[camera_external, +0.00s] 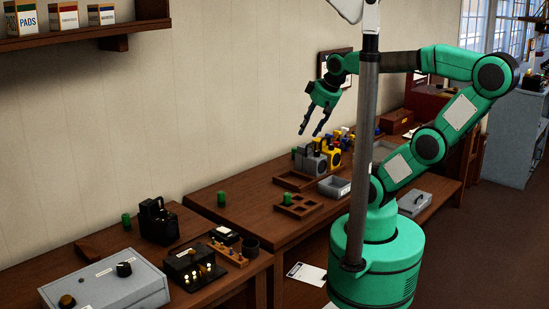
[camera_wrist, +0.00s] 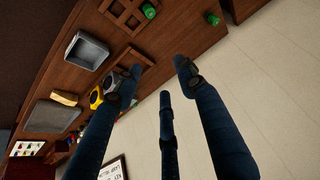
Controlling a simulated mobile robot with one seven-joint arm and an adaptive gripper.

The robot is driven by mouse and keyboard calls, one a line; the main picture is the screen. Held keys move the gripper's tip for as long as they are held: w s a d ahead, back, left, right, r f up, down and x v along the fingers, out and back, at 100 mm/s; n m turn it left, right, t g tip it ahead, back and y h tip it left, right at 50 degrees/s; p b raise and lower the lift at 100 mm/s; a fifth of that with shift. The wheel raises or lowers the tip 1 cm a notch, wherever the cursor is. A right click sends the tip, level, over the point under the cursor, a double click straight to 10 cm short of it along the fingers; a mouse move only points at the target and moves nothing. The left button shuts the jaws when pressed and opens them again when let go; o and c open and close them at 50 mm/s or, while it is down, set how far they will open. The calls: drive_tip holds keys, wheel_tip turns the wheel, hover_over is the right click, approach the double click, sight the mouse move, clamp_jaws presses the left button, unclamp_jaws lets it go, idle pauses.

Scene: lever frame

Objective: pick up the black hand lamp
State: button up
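A black boxy object with a handle on top (camera_external: 158,222), which looks like a black hand lamp, stands on the near-left table in the external view. On the farther table, a grey lamp (camera_external: 311,161) and a yellow lamp (camera_external: 333,157) stand close together, with dark handle parts among them. The wrist view also shows the yellow lamp (camera_wrist: 96,98) and the grey lamp (camera_wrist: 112,82), partly behind a finger. My gripper (camera_external: 313,133) hangs in the air above the farther table, fingers spread and empty. Its blue fingers also show in the wrist view (camera_wrist: 157,82).
A grey metal tray (camera_external: 335,187) and a wooden compartment tray (camera_external: 298,206) lie on the farther table. A green cylinder (camera_external: 221,199) stands near its edge. A grey control box (camera_external: 105,285) and a black box with bulbs (camera_external: 190,268) occupy the near table. A shelf (camera_external: 85,34) hangs upper left.

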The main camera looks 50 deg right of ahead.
drive_tip(key=shift+o, duration=0.5)
drive_tip(key=o, duration=1.4)
drive_tip(key=shift+o, duration=0.2)
drive_tip(key=shift+w+r, duration=0.1)
